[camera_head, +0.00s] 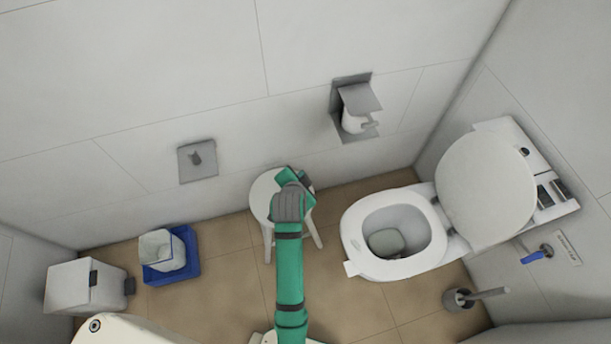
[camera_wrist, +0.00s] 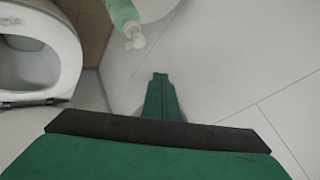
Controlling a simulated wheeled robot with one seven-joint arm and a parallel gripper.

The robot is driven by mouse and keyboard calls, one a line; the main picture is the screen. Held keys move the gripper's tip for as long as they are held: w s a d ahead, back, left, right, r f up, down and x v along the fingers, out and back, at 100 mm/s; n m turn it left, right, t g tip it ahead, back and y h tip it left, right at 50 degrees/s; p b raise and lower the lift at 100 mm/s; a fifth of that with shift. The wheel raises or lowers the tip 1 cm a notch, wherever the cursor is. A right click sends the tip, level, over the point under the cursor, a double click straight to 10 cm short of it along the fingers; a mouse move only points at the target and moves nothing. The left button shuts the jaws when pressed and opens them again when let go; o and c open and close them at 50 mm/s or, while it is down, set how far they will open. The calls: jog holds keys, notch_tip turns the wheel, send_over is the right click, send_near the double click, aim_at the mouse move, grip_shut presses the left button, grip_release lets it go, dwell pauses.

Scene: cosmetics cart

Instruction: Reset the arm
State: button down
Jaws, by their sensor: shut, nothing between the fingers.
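My arm (camera_head: 290,270), green with dark bands, reaches up the middle of the head view. My gripper (camera_head: 296,178) is over or in front of a round white stool (camera_head: 264,205), near the wall; I cannot tell its height above the seat. In the wrist view my gripper (camera_wrist: 160,78) shows as one narrow green shape, shut and empty. A pale green bottle with a white nozzle (camera_wrist: 124,15) shows at the top of that view, apart from the fingers, beside a white rounded surface. I cannot make the bottle out in the head view.
An open toilet (camera_head: 352,230) stands right of the stool, with a brush (camera_head: 458,298) near it. A paper holder (camera_head: 357,98) and a grey wall plate (camera_head: 197,160) are on the wall. A blue tray (camera_head: 190,268) with a bin and a white box (camera_head: 75,287) are left.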

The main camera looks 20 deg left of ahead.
jog(key=s+d+n+t, duration=0.1)
jog(key=s+d, duration=0.2)
jog(key=s, duration=0.3)
jog(key=s+d+f+n+t, duration=0.1)
jog(key=s+d, duration=0.2)
jog(key=s, duration=0.3)
jog(key=s+d+n+t, duration=0.1)
jog(key=s+d, duration=0.1)
jog(key=s, duration=0.5)
jog(key=s+d+r+n+t, duration=0.1)
jog(key=s+d+r+n, duration=0.1)
jog(key=s+d+r, duration=0.2)
jog(key=s+d+r+n+t+h, duration=0.1)
jog(key=s+d+r, duration=0.3)
jog(key=s+r, duration=0.4)
jog(key=s+n+t, duration=0.1)
jog(key=s, duration=0.2)
jog(key=shift+d+r+h, duration=0.15)
jog(key=shift+d+h, duration=0.15)
